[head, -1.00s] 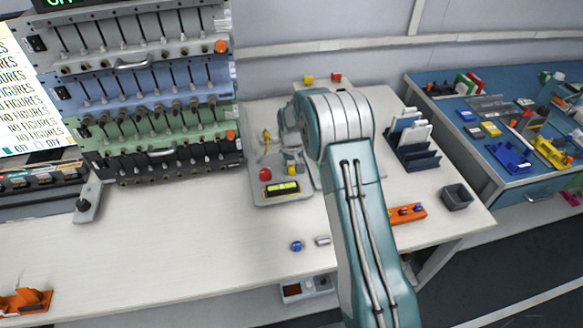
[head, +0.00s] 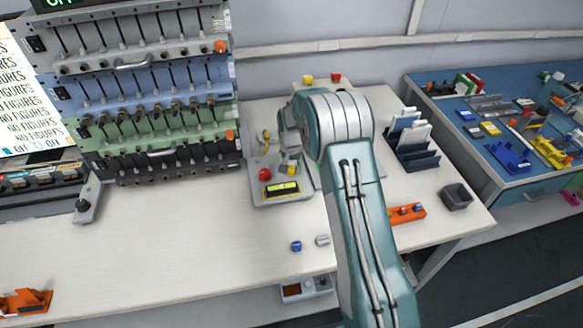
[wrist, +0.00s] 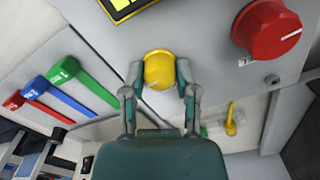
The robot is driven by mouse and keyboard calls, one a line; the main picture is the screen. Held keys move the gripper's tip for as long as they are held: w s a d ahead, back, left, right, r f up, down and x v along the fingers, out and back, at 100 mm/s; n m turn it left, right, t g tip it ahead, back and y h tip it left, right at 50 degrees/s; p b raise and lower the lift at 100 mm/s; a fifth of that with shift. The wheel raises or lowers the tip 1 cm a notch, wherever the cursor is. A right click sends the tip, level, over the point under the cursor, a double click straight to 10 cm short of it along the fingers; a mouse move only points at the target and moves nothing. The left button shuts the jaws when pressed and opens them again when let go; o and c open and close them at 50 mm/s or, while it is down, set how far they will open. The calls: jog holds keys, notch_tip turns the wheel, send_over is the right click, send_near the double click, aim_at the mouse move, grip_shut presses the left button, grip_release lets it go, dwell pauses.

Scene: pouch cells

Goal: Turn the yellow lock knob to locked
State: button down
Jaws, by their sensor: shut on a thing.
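The yellow lock knob (wrist: 158,66) sits on a grey panel in the wrist view, with one finger of my gripper (wrist: 159,77) on each side of it. The fingers are shut on the knob. The knob also shows in the head view (head: 292,170), on the grey unit (head: 262,197) beside its lit yellow display (head: 282,188). My gripper (head: 289,155) reaches down to it there and partly covers it. The knob's pointer and any lock marks are not readable.
A red knob (wrist: 270,30) with a white line stands to the right on the same panel. Red, green and blue levers lie at left in the wrist view. A dark rack (head: 415,155) and an orange holder (head: 406,215) stand right of my arm.

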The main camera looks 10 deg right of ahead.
aim_at(291, 167)
jog(key=shift+s+a+f, duration=0.1)
jog(key=shift+f, duration=0.05)
jog(key=shift+c, duration=1.8)
grip_release()
notch_tip(291, 167, up, 12)
